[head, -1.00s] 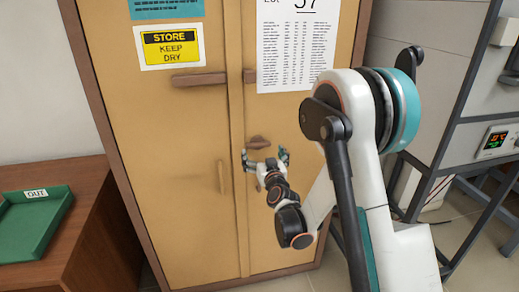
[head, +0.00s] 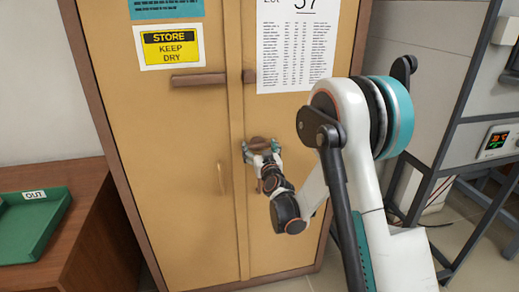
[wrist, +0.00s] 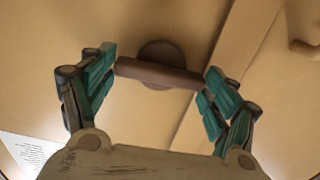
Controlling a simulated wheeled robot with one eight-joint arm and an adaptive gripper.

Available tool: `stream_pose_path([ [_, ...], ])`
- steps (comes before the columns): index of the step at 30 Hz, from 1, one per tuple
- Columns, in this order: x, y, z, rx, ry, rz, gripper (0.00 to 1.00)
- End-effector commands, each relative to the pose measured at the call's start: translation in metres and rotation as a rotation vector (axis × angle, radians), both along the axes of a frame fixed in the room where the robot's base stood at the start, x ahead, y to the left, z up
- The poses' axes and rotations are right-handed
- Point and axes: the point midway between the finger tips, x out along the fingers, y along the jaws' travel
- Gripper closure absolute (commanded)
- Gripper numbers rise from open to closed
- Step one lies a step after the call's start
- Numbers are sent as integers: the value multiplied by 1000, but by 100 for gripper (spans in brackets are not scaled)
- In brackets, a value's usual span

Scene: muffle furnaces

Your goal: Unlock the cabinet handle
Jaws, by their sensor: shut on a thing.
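The tan two-door cabinet (head: 180,130) stands in front of me. Its brown turn handle, a short bar on a round base, is on the right door near the seam. In the wrist view the handle (wrist: 158,74) lies across the picture, tilted slightly down to the right. My gripper (wrist: 160,77) has one teal finger at each end of the bar and is shut on it. In the head view my gripper (head: 261,151) is at the door and partly covers the handle. Both doors look closed.
A slim vertical pull (head: 221,178) is on the left door. A brown horizontal bar (head: 199,80) sits higher up. A green tray (head: 33,232) rests on a brown side table at left. A grey metal frame (head: 445,165) holding equipment stands at right.

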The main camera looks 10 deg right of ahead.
Motion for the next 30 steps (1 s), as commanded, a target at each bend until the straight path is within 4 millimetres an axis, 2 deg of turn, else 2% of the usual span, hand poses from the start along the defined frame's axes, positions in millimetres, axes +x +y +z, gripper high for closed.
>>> stream_pose_path([
  [8,0,0,0,26,0,0,44],
  [14,0,0,0,118,0,0,44],
  [30,0,-1,0,603,0,-1,44],
])
